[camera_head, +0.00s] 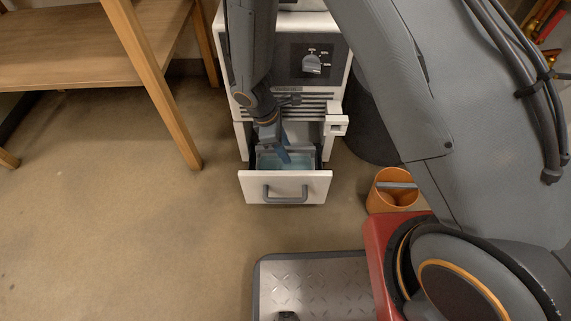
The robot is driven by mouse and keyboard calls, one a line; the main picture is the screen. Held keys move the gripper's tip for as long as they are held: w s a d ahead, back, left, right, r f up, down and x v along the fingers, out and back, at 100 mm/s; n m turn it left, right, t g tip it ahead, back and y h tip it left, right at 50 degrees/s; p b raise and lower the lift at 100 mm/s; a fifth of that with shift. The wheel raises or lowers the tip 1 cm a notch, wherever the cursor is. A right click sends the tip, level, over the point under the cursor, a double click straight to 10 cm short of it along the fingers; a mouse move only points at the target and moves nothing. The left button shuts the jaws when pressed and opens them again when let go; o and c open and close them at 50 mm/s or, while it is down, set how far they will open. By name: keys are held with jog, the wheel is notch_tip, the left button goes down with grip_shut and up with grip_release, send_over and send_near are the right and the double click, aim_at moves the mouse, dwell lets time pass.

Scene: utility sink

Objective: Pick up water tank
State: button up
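The water tank (299,164) sits in the pulled-out drawer of a white appliance, with light-blue water or clear blue walls showing. The white drawer front (253,186) with its grey bar handle faces me. My gripper (279,145) points down into the drawer opening, over the left and back part of the tank. A blue-grey strip by the fingertips may be the tank's handle or a finger. The fingers are small and partly hidden by the arm, so I cannot tell whether they are open or touch the tank.
The white appliance (336,60) with a dial panel stands behind the drawer. A wooden table (70,66) is at the left. An orange bucket (381,199) and a dark round bin (371,140) stand on the right. The floor left of the drawer is clear.

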jog(key=b+x, duration=0.2)
jog(key=x, duration=0.3)
jog(key=shift+b, duration=0.3)
jog(key=shift+r, duration=0.1)
jog(key=shift+c, duration=0.2)
grip_shut()
jog(key=shift+a, duration=0.1)
dwell(0.7)
